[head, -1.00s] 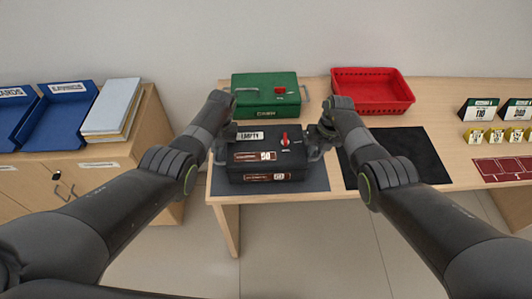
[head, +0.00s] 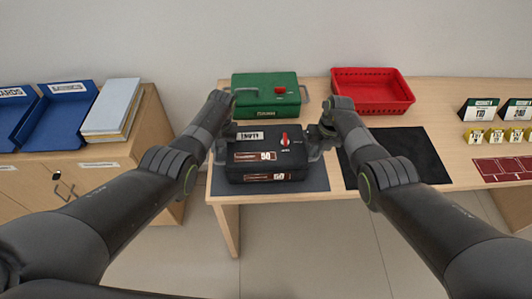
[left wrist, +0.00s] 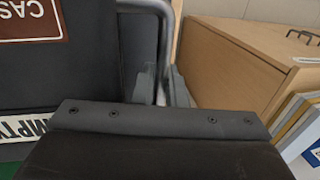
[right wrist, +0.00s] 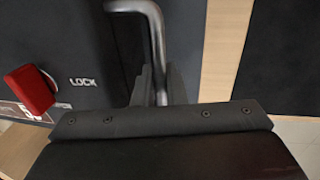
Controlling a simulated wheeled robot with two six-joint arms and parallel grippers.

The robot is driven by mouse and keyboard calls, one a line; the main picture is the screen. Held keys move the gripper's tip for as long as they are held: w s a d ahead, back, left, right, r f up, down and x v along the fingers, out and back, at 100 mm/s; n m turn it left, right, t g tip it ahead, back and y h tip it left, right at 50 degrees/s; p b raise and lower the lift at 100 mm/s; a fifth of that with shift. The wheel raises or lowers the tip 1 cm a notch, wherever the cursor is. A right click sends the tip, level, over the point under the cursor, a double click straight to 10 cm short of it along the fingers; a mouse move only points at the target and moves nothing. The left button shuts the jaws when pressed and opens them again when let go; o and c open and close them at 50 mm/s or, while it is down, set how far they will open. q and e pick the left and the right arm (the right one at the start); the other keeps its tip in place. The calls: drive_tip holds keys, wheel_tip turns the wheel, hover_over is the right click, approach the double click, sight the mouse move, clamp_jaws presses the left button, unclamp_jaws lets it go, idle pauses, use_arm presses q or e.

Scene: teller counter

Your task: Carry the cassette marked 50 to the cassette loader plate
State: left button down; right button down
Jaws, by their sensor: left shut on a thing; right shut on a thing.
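A black cassette (head: 268,157) has a white EMPTY label, brown labels and a red knob on top; I cannot read a 50 on it. It is over the dark grey mat (head: 318,179) at the counter's front edge; I cannot tell whether it touches it. My left gripper (head: 221,154) is shut on its left side handle, and the grey handle shows in the left wrist view (left wrist: 152,8). My right gripper (head: 316,151) is shut on its right side handle, seen in the right wrist view (right wrist: 150,20). A flat black plate (head: 411,146) lies to the right, partly hidden by my right arm.
A green cash box (head: 265,91) stands just behind the cassette, and a red tray (head: 371,91) behind the black plate. Signs, yellow tags and a red mat (head: 506,169) are at far right. Blue trays (head: 60,112) and folders (head: 112,106) are on the left cabinet.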

use_arm(q)
drive_tip(key=shift+w+r, duration=0.15)
drive_tip(key=shift+r, duration=0.05)
use_arm(e)
drive_tip(key=shift+w+r, duration=0.15)
drive_tip(key=shift+r, duration=0.1)
idle(0.5)
